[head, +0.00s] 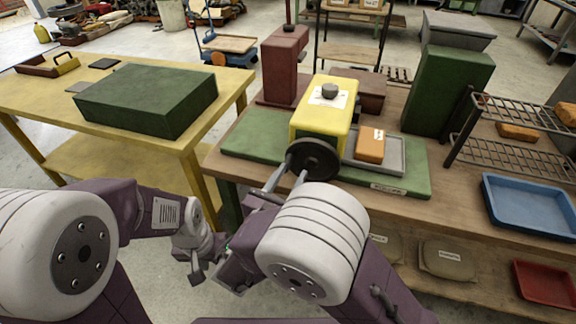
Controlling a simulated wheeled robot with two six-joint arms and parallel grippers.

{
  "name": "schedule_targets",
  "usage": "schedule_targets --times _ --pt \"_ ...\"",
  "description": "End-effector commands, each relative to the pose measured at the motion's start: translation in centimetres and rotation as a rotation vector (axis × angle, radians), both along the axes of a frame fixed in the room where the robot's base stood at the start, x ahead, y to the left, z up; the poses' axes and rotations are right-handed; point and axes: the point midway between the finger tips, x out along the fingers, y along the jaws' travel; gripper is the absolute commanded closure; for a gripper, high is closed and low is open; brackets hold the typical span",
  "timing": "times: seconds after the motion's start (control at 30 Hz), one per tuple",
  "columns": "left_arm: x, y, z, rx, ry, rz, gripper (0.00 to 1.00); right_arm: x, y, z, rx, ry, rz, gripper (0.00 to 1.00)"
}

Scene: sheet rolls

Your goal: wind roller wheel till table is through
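A yellow roller machine (321,117) stands on a green base (410,178) on the wooden bench. Its black roller wheel (313,160) faces me. A grey flat table (391,168) sticks out on the machine's right side, with an orange block (370,145) on it; the machine hides any part inside.
A dark red machine (284,65) stands behind the roller machine, and a tall green box (448,92) stands right of it. A wire rack (510,135) and blue tray (529,205) are at the right. The yellow workbench (232,84) at left carries a green block (148,97).

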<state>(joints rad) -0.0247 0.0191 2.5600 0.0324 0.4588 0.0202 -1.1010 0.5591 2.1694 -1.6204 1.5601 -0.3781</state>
Motion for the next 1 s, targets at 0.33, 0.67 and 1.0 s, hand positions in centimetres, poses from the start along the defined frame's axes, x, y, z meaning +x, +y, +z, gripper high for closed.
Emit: schedule_targets --times 0.33,0.67,1.0 --pt "0.0 0.0 -1.4 0.0 0.0 0.0 0.64 -1.9 3.7 -2.2 -0.017 0.017 0.108 0.6" --pt "0.0 0.0 -2.1 0.0 0.0 0.0 0.64 3.9 1.6 -2.4 -0.016 0.018 0.102 0.6" --pt "0.0 0.0 -2.3 0.0 0.0 0.0 0.64 6.6 0.8 -2.3 -0.017 0.017 0.106 0.6"
